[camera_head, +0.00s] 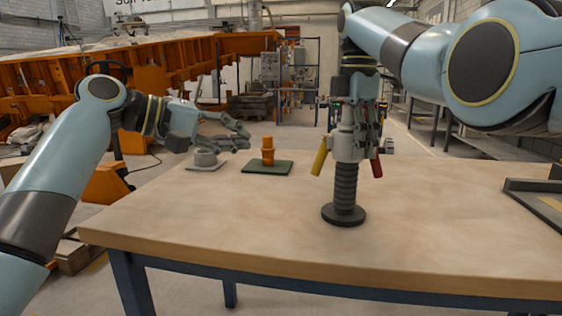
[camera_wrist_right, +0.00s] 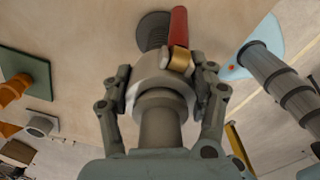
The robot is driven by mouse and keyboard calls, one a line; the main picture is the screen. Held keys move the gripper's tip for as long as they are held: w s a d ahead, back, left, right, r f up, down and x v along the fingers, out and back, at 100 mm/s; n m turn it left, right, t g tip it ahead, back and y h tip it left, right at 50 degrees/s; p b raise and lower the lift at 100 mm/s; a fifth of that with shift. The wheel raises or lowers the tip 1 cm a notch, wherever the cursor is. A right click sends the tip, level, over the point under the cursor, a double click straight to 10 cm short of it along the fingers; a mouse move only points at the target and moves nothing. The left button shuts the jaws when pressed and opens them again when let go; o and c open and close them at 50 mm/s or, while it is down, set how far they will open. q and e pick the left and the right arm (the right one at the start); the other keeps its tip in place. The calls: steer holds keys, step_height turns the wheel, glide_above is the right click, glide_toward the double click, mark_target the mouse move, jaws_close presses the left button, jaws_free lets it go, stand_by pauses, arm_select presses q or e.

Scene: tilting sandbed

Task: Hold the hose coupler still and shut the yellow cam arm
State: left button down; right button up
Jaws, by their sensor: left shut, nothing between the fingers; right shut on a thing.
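The grey metal hose coupler (camera_head: 346,148) stands upright on a dark ribbed hose with a round foot, near the middle of the table. Its yellow cam arm (camera_head: 319,161) hangs on the left side, slanting down and slightly outward. A red cam arm (camera_head: 376,165) hangs on the right; it also shows in the wrist view (camera_wrist_right: 179,27). My right gripper (camera_wrist_right: 165,82) is shut around the coupler from above, one finger on each side. My left gripper (camera_head: 246,138) is shut and empty, left of the coupler and apart from it. I cannot make out the yellow arm in the wrist view.
A grey ring (camera_head: 205,158) on a pale plate is farther left. A dark angled frame (camera_head: 537,208) lies at the right edge. The table's front is clear.

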steer(key=o, duration=1.6)
